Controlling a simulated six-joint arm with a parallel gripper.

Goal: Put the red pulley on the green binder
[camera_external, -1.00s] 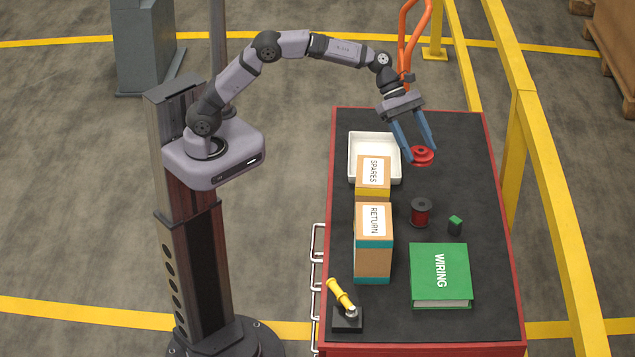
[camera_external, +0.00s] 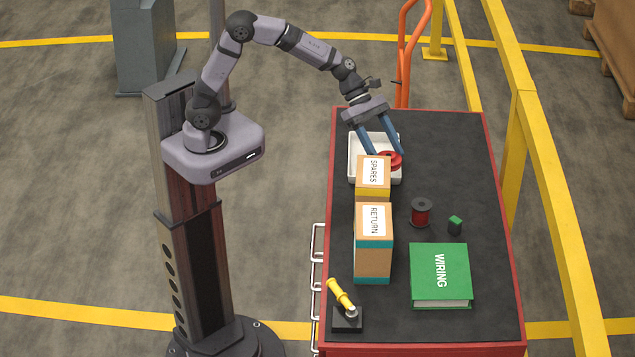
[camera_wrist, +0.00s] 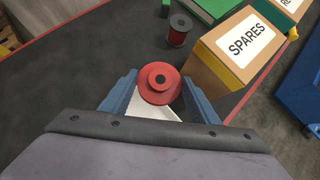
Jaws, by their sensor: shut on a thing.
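The red pulley (camera_external: 391,160) is held between the blue fingers of my gripper (camera_external: 386,153), which is shut on it. It is above or beside the right part of the white tray, behind the SPARES box; its exact height is hard to tell. In the wrist view the pulley (camera_wrist: 160,83) sits between both fingertips, its stepped face and dark hole toward the camera. The green binder (camera_external: 440,272), marked WIRING, lies flat at the front right of the table, well away from my gripper. A corner of the binder (camera_wrist: 212,8) shows at the top of the wrist view.
The white tray (camera_external: 356,158) is partly hidden by my gripper and the SPARES box (camera_external: 373,175). The taller RETURN box (camera_external: 373,240) stands in front. A dark red spool (camera_external: 421,212) and small green-topped block (camera_external: 455,226) stand behind the binder. The table's back right is clear.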

